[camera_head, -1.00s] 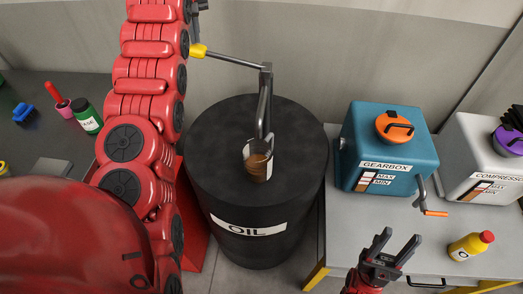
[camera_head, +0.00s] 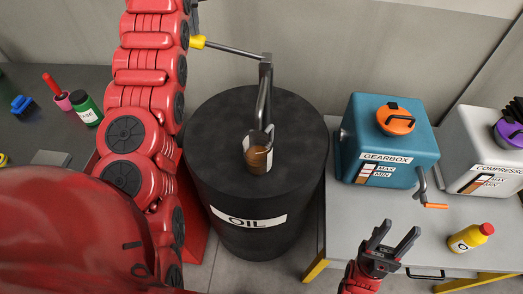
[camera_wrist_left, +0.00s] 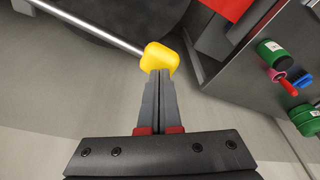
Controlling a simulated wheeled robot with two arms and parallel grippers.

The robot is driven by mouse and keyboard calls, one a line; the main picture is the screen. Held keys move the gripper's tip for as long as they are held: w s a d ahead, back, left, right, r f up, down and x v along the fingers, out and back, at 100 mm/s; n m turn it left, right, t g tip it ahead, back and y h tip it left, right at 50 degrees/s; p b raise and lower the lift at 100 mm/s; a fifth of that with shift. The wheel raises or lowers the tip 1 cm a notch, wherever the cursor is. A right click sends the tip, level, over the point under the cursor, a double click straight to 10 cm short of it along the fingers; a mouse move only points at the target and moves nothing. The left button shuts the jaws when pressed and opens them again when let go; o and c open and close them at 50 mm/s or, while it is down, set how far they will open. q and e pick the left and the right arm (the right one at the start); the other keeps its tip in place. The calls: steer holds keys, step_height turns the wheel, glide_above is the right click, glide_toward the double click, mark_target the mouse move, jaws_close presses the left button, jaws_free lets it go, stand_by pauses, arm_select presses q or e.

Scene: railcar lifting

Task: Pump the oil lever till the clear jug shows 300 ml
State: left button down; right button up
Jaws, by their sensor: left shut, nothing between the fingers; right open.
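The black oil drum (camera_head: 205,165) stands in the middle of the head view. Its pump lever (camera_head: 232,51) runs left to a yellow knob (camera_head: 197,42). The clear jug (camera_head: 259,152) stands on the drum under the spout (camera_head: 263,105), with brown oil in it. I cannot read its scale. My left gripper is largely hidden behind my arm in the head view. In the left wrist view the left gripper (camera_wrist_left: 160,80) is shut and empty, its tips right at the yellow knob (camera_wrist_left: 160,58). My right gripper (camera_head: 395,232) is open and empty, right of the drum.
A teal gearbox (camera_head: 400,145) and a pale compressor (camera_head: 470,145) stand on the right bench (camera_head: 345,225) with a yellow oil bottle (camera_head: 470,238). A dark left bench (camera_head: 25,140) holds a green grease can (camera_head: 86,108) and a blue brush (camera_head: 21,106).

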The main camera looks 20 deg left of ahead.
mark_target(196, 40)
arm_select(q)
steer(key=shift+f+b, duration=2.05)
steer(key=shift+f, duration=0.1)
step_height(196, 40, up, 6)
steer(key=p, duration=0.5)
steer(key=shift+f, duration=0.25)
step_height(196, 40, up, 5)
steer(key=p, duration=0.5)
